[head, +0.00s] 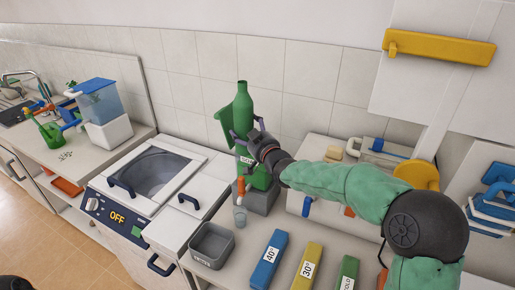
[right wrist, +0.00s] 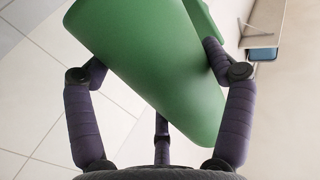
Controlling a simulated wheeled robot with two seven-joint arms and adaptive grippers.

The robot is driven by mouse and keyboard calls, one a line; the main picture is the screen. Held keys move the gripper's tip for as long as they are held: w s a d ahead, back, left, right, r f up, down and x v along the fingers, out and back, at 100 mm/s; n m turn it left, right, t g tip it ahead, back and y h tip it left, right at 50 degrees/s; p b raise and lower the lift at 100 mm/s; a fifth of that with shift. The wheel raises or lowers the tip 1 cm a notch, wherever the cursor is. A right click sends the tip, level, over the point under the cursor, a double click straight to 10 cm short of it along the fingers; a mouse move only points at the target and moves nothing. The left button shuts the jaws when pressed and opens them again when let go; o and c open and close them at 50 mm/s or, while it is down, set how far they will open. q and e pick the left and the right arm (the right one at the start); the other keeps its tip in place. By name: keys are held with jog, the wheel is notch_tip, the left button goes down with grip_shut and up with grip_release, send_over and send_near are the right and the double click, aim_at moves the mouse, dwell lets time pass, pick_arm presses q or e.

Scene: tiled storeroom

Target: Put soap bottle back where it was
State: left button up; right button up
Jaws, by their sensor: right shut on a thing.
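The green soap bottle (head: 243,104) is held up near the tiled wall, roughly upright with its neck at the top. A green flap-like part juts from its left side. My right gripper (head: 252,138) is shut on it from the right. In the right wrist view the smooth green bottle (right wrist: 150,65) fills the space between the fingers (right wrist: 160,95). Below it, a green part with an orange tap (head: 241,187) sits on a grey stand (head: 262,201); the gripper partly hides this. I cannot tell whether the bottle touches it. My left gripper is not in view.
A small clear cup (head: 240,217) stands below the tap. A grey bin (head: 212,245) and blue (head: 269,261), yellow (head: 307,267) and green (head: 348,274) labelled blocks are on the counter. A washer (head: 150,180) marked OFF is left. Shelf items (head: 378,150) lie right.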

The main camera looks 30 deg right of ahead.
jog(key=shift+r, duration=0.1)
jog(key=s+d+r+m+g+h+p, duration=0.2)
jog(key=s+d+r+m+h+p, duration=0.25)
jog(key=s+d+h, duration=0.35)
jog(key=s+d+r+m+g+h+p, duration=0.3)
jog(key=s+r+m+h+p, duration=0.15)
jog(key=s, duration=0.65)
jog(key=shift+h, duration=0.25)
jog(key=w+d+f+b, duration=0.2)
jog(key=w+d+f, duration=0.1)
jog(key=f, duration=0.1)
jog(key=w+d+f+b, duration=0.2)
jog(key=w+d+f, duration=0.1)
jog(key=w+f, duration=0.1)
jog(key=w+d+f+b, duration=0.2)
jog(key=w+d+f, duration=0.1)
jog(key=f, duration=0.1)
jog(key=shift+w+d+f+b, duration=0.2)
jog(key=shift+w+f+b, duration=0.1)
jog(key=shift+w+b, duration=0.1)
jog(key=shift+r, duration=0.1)
